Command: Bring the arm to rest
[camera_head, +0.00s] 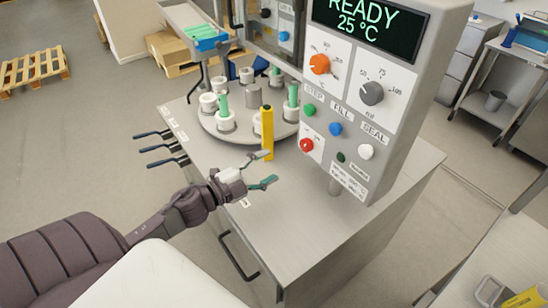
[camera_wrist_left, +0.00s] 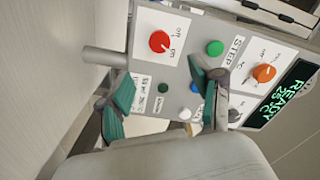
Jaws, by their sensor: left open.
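My left gripper (camera_head: 262,170) is open and empty above the steel table top (camera_head: 300,228), in front of the control panel (camera_head: 322,125). In the left wrist view its two green-tipped fingers (camera_wrist_left: 163,98) are spread apart, with the panel beyond them. The panel display (camera_head: 368,25) reads READY and 25 °C. A red knob (camera_head: 306,145), a green button (camera_head: 309,110), a blue button (camera_head: 336,129) and a white button (camera_head: 366,152) show on it. My right gripper is in neither view.
A round carousel (camera_head: 208,124) with several white cups and green tubes stands behind the gripper. A yellow post (camera_head: 267,133) rises close beyond the fingers. Black-handled levers (camera_head: 160,149) stick out from the table's left edge. Open floor (camera_head: 75,130) lies to the left.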

